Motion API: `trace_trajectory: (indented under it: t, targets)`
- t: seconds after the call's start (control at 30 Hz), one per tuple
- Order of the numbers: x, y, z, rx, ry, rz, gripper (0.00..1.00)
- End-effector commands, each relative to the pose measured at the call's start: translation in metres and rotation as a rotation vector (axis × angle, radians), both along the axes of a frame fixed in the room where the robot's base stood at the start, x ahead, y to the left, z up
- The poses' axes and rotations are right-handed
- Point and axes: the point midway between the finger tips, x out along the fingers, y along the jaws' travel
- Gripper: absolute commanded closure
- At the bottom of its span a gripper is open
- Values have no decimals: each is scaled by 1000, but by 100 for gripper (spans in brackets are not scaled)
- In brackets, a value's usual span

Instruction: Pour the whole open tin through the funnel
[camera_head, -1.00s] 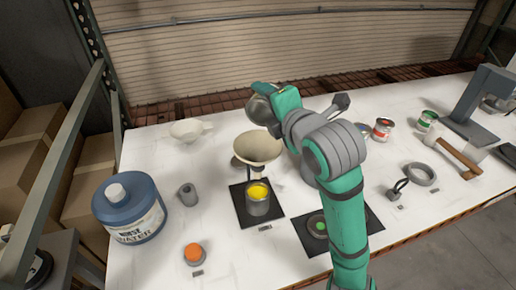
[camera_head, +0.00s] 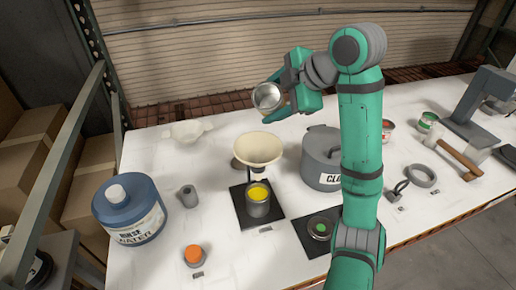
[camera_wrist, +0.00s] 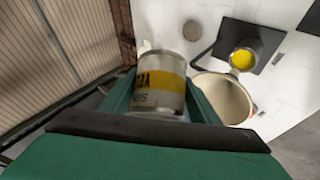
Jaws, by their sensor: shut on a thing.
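My gripper (camera_head: 281,108) is shut on a metal tin (camera_head: 268,96) with a yellow label band, and holds it in the air above and slightly behind the funnel. The tin is tipped on its side; its open mouth faces the head camera and the inside looks bare silver. In the wrist view the tin (camera_wrist: 158,82) sits between both fingers. The cream funnel (camera_head: 258,147) stands on a support, apart from the tin; it also shows in the wrist view (camera_wrist: 238,88). Beneath it a can with yellow contents (camera_head: 258,208) stands on a black pad (camera_head: 240,214).
A grey lidded pot (camera_head: 322,157) stands right of the funnel. A white dish (camera_head: 187,133) is behind left. A blue rinse-water jug (camera_head: 127,209), grey cylinder (camera_head: 189,196) and orange-topped button (camera_head: 194,255) are left. A green button (camera_head: 319,227) is front right; a hammer (camera_head: 458,156) lies right.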

Motion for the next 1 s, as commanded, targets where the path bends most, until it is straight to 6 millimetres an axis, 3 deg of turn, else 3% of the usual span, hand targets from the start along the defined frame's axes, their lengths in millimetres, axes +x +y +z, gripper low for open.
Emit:
trace_trajectory:
  t: [0.1,0.6,1.0]
  targets:
    - [2,-1,6,30,79,-1,74]
    - [25,-10,-11,141,366,-2,74]
    - [39,-15,-48,227,589,-2,74]
